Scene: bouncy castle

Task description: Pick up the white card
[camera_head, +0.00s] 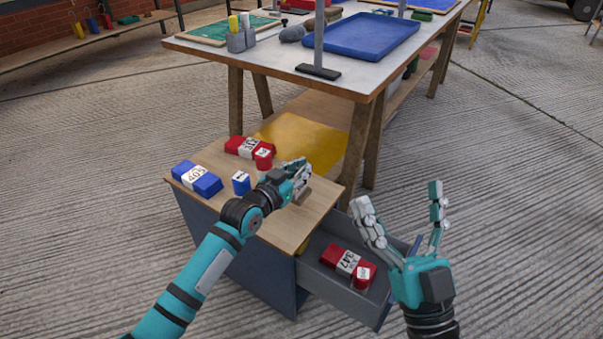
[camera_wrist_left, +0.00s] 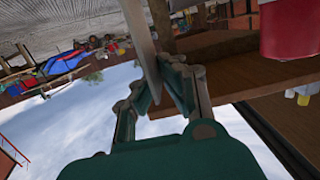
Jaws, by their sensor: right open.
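My left gripper (camera_head: 300,176) is over the top of the small wooden cabinet (camera_head: 285,236), near its right back corner. In the left wrist view, its fingers (camera_wrist_left: 158,85) close in on a thin pale piece (camera_wrist_left: 143,38), seen nearly edge-on, which looks like the white card. In the head view the card is hard to tell from the pale fingers. A small brown block (camera_head: 302,197) stands just below the fingers. My right gripper (camera_head: 402,218) is open and empty, to the right, fingers up, beside the open drawer (camera_head: 372,313).
On the cabinet are a blue labelled block (camera_head: 205,183), a small blue piece (camera_head: 241,183), a red labelled block (camera_head: 236,146) and a small red piece (camera_head: 264,160). The drawer holds another red labelled block (camera_head: 334,256). A large table (camera_head: 270,66) with a blue tray (camera_head: 360,36) stands behind.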

